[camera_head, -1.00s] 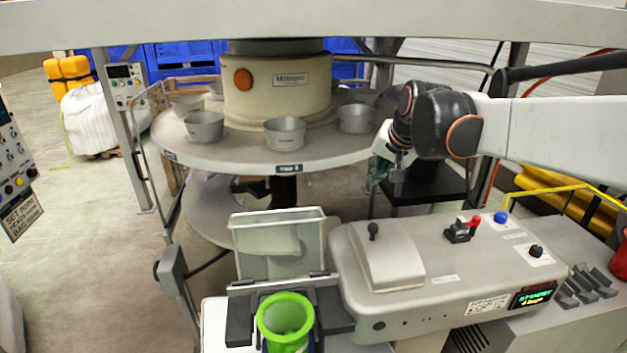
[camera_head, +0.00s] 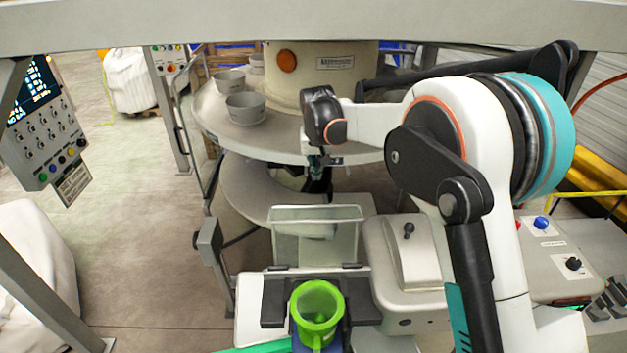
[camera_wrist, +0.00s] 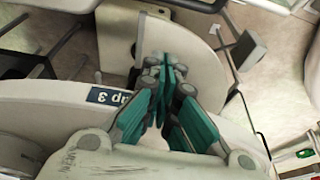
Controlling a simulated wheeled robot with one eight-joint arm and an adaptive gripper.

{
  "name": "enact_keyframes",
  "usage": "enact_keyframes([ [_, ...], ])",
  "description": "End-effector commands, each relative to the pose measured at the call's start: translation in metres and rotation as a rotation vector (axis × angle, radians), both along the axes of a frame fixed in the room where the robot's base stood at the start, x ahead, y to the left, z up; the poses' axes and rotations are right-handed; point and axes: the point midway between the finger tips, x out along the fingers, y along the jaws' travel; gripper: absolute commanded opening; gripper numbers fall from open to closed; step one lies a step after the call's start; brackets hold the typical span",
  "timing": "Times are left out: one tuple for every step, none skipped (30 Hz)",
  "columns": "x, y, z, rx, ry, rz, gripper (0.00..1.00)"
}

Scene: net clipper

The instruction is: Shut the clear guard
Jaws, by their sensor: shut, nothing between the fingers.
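The clear guard (camera_head: 316,240) is a see-through panel with a pale rim in the head view. It stands up on its hinge bar, behind a bright green ring-shaped cup (camera_head: 318,301), so it is open. My gripper (camera_head: 316,172) is beyond and above the guard, near the front edge of the round table, and is apart from the guard. In the wrist view my gripper (camera_wrist: 166,68) has its teal fingers together with nothing between them. I cannot clearly make out the guard in the wrist view.
The round table (camera_head: 222,125) carries grey cups (camera_head: 246,109). A grey machine housing with a small lever (camera_head: 408,232) stands right of the guard. A post with a box (camera_head: 208,240) stands left. A control panel (camera_head: 48,130) is at far left. A beam crosses above.

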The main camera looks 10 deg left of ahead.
Motion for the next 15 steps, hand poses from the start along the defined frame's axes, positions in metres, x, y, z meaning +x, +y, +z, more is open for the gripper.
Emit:
enact_keyframes([
  [0.002, 0.0, -0.006, 0.0, 0.0, 0.0, 0.0],
  [0.003, 0.0, -0.01, 0.0, 0.0, -0.001, 0.0],
  [0.004, 0.001, -0.015, 0.0, 0.0, -0.001, 0.0],
  [0.006, 0.001, -0.02, 0.001, -0.001, -0.001, 0.0],
  [0.007, 0.001, -0.025, 0.001, -0.001, -0.001, 0.0],
  [0.01, 0.002, -0.032, 0.001, -0.001, -0.001, 0.0],
  [0.011, 0.002, -0.038, 0.001, -0.001, -0.001, 0.0],
  [0.013, 0.003, -0.044, 0.001, -0.001, -0.001, 0.0],
  [0.015, 0.003, -0.05, 0.001, -0.001, -0.001, 0.0],
  [0.016, 0.003, -0.055, 0.001, -0.001, -0.001, 0.0],
  [0.018, 0.004, -0.06, 0.001, -0.001, -0.001, 0.0],
  [0.019, 0.004, -0.066, 0.001, -0.001, -0.001, 0.0],
  [0.02, 0.004, -0.071, 0.001, -0.001, -0.001, 0.0],
  [0.022, 0.005, -0.075, 0.001, -0.001, -0.001, 0.0],
  [0.024, 0.005, -0.081, 0.001, -0.001, -0.001, 0.0],
])
